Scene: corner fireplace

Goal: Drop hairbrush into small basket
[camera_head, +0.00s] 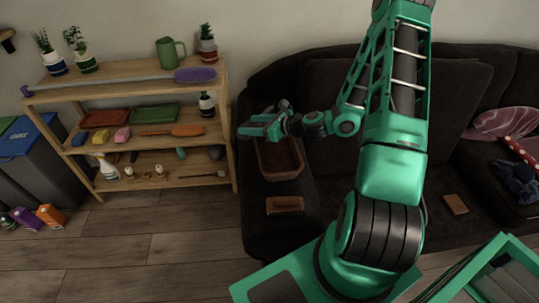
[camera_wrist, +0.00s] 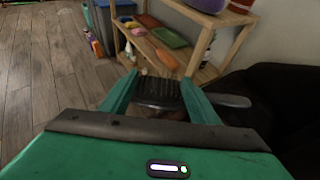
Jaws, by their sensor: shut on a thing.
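My gripper (camera_head: 262,126) is over the left end of the dark sofa, near the back rim of a small brown basket (camera_head: 280,174). In the wrist view my gripper (camera_wrist: 159,82) is shut on a hairbrush (camera_wrist: 157,91). In the head view the hairbrush is hard to tell apart from the gripper. The basket stands on the sofa seat; part of its back is hidden by my gripper.
A wooden shelf (camera_head: 157,89) with plants, trays and brushes stands to the left. A brown block-like item (camera_head: 285,205) lies in front of the basket. Another brown item (camera_head: 455,204) lies on the sofa (camera_head: 316,213) to the right. Bins (camera_head: 30,150) stand far left.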

